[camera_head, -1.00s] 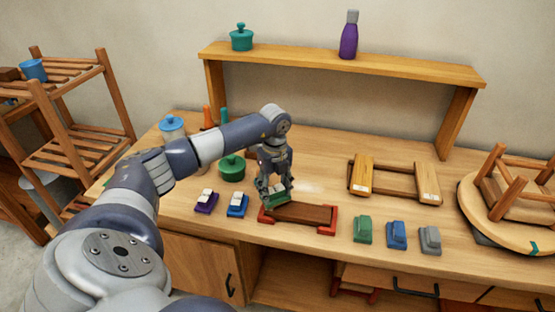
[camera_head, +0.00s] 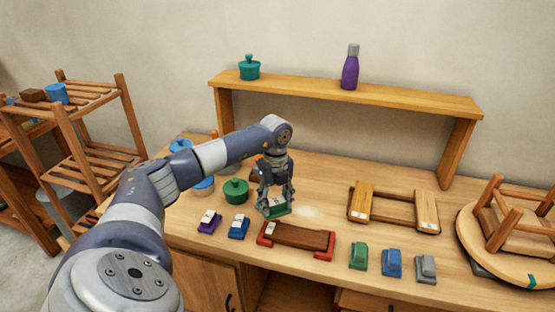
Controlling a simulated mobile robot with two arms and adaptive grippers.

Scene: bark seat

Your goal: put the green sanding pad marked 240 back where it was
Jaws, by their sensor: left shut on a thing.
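My left gripper (camera_head: 276,200) is shut on a green sanding pad (camera_head: 280,211) with a pale patch near its top. No number on it can be read. The pad is just behind the left part of a brown board in a red-ended holder (camera_head: 303,237). I cannot tell whether it touches the bench. Another green block (camera_head: 359,256) sits on the bench to the right, in a row with a blue one (camera_head: 391,263) and a grey one (camera_head: 426,268). My right gripper is not in view.
A purple block (camera_head: 209,222) and a blue block (camera_head: 239,227), both pale-topped, sit left of the holder. A green lidded pot (camera_head: 236,191) stands behind them. A wooden frame (camera_head: 395,207) and an upturned stool (camera_head: 515,220) are to the right. Bench between holder and wooden frame is clear.

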